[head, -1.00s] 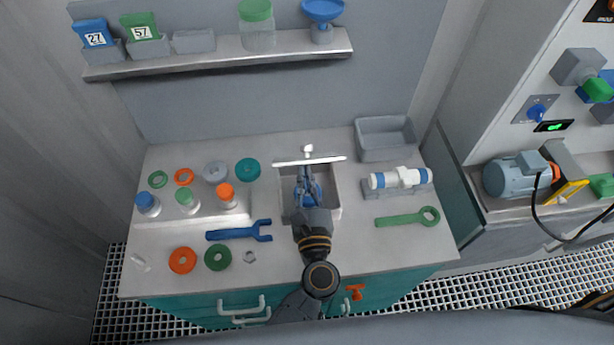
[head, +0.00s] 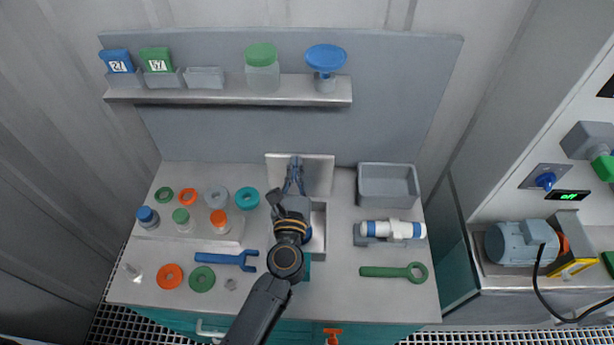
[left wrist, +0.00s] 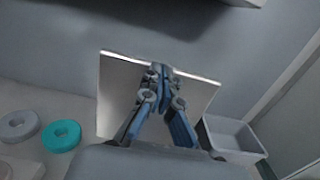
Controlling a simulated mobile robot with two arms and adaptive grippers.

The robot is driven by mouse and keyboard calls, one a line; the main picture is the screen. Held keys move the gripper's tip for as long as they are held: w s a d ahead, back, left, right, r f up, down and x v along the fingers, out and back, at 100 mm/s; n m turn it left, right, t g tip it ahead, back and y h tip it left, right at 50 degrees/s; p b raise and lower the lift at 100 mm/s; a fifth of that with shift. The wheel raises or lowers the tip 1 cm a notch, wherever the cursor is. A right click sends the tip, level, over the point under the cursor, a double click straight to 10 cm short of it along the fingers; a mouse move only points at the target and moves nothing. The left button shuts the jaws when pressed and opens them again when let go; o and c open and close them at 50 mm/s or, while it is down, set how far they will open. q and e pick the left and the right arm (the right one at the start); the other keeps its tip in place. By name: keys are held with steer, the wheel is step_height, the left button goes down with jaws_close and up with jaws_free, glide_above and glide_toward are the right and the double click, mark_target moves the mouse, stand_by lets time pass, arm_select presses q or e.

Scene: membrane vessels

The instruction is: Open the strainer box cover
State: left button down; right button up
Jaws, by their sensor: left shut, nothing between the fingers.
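The strainer box (head: 318,232) is a grey open-topped box in the middle of the bench. Its cover (head: 319,174) is a pale flat plate that stands raised at the back edge of the box, leaning near upright. The cover also shows in the left wrist view (left wrist: 119,78), behind the fingers. My left gripper (head: 295,166) is shut and empty, its tips in front of the cover's upper part; I cannot tell if they touch it. My arm and gripper hide the left part of the box. My right gripper is not in view.
A grey bin (head: 388,186) stands right of the cover. A white-blue cartridge (head: 393,230) and green wrench (head: 393,271) lie to the right. A blue wrench (head: 227,259), bottles and rings lie left. A shelf (head: 228,97) runs along the back wall.

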arm_select(q)
steer(key=shift+w+a, duration=0.2)
steer(key=shift+w, duration=0.35)
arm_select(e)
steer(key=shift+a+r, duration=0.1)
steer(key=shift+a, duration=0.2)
arm_select(q)
steer(key=s, duration=1.2)
steer(key=shift+f, duration=0.2)
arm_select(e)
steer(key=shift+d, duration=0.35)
